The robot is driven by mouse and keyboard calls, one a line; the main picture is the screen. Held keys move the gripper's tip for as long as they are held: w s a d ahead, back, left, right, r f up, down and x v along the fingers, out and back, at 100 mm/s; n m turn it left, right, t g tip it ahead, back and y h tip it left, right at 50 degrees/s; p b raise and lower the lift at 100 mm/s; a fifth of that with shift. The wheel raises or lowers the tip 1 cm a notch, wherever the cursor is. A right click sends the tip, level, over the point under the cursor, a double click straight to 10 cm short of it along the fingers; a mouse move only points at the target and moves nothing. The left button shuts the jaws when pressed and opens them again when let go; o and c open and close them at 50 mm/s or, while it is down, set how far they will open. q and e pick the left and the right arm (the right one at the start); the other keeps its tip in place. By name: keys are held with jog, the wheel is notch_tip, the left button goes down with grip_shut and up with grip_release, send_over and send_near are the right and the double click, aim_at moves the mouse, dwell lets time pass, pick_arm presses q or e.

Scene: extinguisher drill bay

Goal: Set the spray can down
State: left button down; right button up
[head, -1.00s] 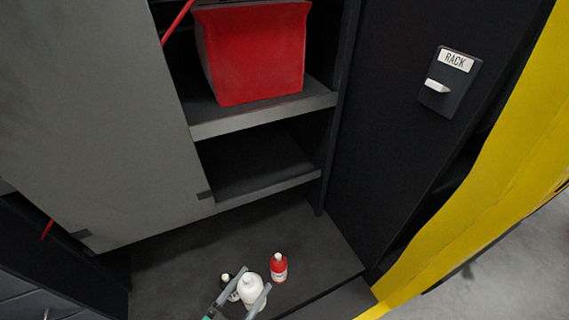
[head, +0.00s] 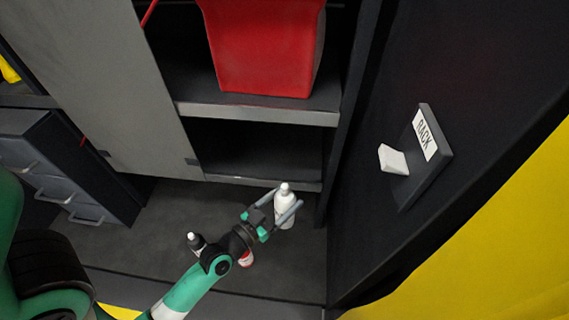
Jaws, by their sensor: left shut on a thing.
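The white spray can (head: 284,215) with its white cap is upright or nearly so in front of the lower shelf opening. My left gripper (head: 278,208) is shut on its upper body, one finger on each side. I cannot tell whether the can's base touches the dark floor (head: 180,202) or hangs a little above it. My right gripper is not in view.
A dark bottle with a white cap (head: 194,241) and a red bottle (head: 246,260), mostly hidden by my arm, stand nearer. A red bin (head: 265,50) sits on the shelf above. A RACK sign (head: 425,140) is on the right wall.

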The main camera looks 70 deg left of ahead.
pick_arm(q)
jog(key=s+a+r+n+g+y+p, duration=0.1)
jog(key=s+a+r+n+g+y, duration=0.2)
jog(key=a, duration=0.5)
jog(key=w+a+f+b, duration=0.1)
jog(key=w+a, duration=0.3)
jog(key=w, duration=0.3)
jog(key=w+a+f+m+t+b, duration=0.1)
jog(key=w+a+f, duration=0.1)
jog(key=w+a, duration=0.3)
jog(key=shift+w+a+f+b, duration=0.25)
jog(key=shift+w+b, duration=0.1)
jog(key=shift+w, duration=0.9)
grip_release()
jog(key=shift+r, duration=0.1)
jog(key=shift+r, duration=0.1)
